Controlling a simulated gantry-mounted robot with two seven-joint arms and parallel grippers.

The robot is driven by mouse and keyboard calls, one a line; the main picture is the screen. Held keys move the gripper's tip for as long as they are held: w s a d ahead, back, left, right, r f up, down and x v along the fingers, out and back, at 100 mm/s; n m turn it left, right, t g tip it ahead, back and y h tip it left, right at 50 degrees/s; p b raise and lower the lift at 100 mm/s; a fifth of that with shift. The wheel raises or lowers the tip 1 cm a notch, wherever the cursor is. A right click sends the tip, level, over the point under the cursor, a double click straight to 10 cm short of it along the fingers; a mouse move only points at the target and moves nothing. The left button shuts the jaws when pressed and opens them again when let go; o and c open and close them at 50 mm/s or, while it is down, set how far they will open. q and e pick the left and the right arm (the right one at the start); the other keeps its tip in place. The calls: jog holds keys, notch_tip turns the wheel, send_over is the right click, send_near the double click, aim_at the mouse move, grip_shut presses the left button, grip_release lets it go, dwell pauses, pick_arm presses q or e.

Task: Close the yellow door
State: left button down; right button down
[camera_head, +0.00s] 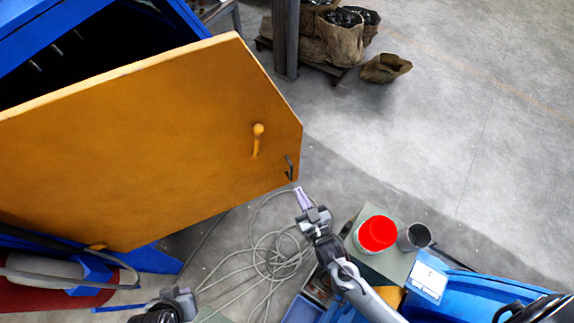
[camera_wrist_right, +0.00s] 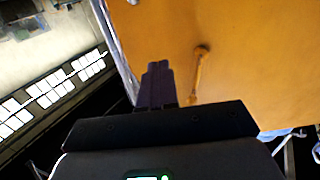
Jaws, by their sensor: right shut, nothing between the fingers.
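The yellow door (camera_head: 160,140) stands wide open on a blue cabinet (camera_head: 40,35) whose dark inside shows behind it. It has a yellow knob-like handle (camera_head: 258,130) and a small dark latch (camera_head: 289,168) close to its right edge. My right gripper (camera_head: 299,190) is shut and empty, just below the door's lower right corner near the latch. In the right wrist view, the shut fingers (camera_wrist_right: 157,80) show in front of the door (camera_wrist_right: 240,60) near its edge; contact cannot be told. My left gripper (camera_head: 182,292) is at the bottom, its fingers partly seen.
A red-topped bucket (camera_head: 377,233) and a dark cup (camera_head: 414,237) stand on a bench at the lower right, beside blue equipment (camera_head: 480,295). Coiled cable (camera_head: 265,255) lies on the floor. Sacks (camera_head: 340,40) stand by a post at the top. The floor at right is clear.

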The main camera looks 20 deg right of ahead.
jog(key=b, duration=0.6)
send_near(277, 150)
jog(key=w, duration=0.5)
jog(key=shift+a+f, duration=0.15)
jog(key=shift+f, duration=0.05)
jog(key=shift+w+r+b, duration=0.1)
jog(key=shift+w+b, duration=0.25)
jog(key=shift+w, duration=0.45)
